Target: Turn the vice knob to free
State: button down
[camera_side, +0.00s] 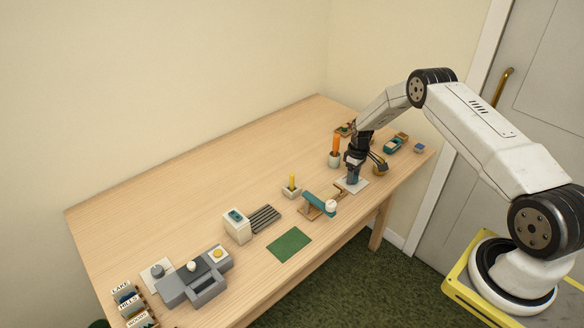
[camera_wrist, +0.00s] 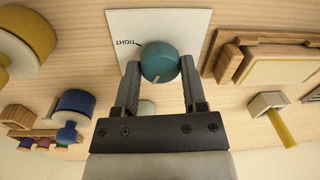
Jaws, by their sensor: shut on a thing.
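The vice knob (camera_wrist: 160,63) is a round teal knob on a white plate (camera_wrist: 185,25) in the wrist view. The plate carries the word TIGHT and a short black tick at the knob's upper left. A pale line on the knob's side points down in the picture, away from the tick. My gripper (camera_wrist: 160,74) is shut on the knob, one finger on each side. No "free" label can be made out. In the side view my gripper (camera_side: 353,174) reaches down over the white plate (camera_side: 345,187) and largely hides the knob.
Small teal and blue items lie towards the right end. A green mat (camera_side: 289,244) lies nearer the front. The back of the table is clear.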

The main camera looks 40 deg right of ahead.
jog(key=n, duration=0.5)
dwell(0.5)
jog(key=shift+c, duration=0.7)
grip_release()
jog(key=shift+w+d+r, duration=0.1)
jog(key=shift+r, duration=1.85)
jog(key=shift+w+d+r, duration=0.1)
jog(key=shift+r, duration=1.85)
